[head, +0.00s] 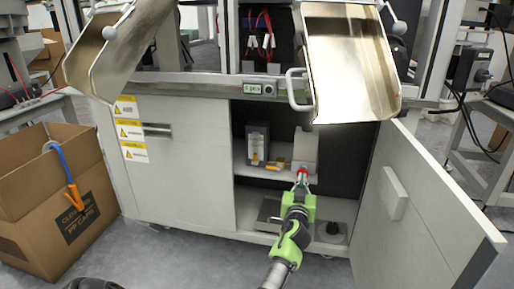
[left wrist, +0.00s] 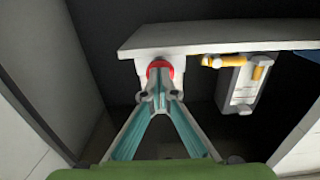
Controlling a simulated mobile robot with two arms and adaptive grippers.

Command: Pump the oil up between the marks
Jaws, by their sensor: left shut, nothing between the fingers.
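My left gripper (head: 302,179) reaches into the open lower cabinet. In the left wrist view, its fingertips (left wrist: 160,97) are together with nothing between them. A round red knob (left wrist: 160,67) on a pale block shows just beyond the tips; I cannot tell whether they touch it. In the head view, a pale upright block (head: 305,148) stands behind the gripper. Left of it on the shelf is a dark unit with a pale window (head: 257,146), seemingly the oil reservoir; it also shows in the left wrist view (left wrist: 242,88). Oil level and marks are too small to read. My right gripper is not in view.
The cabinet door (head: 415,215) stands open at the right. A yellow fitting (head: 276,166) lies beside the reservoir. Two metal chutes (head: 345,60) overhang the cabinet. A cardboard box (head: 50,195) stands on the floor at the left. The floor before the cabinet is partly clear.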

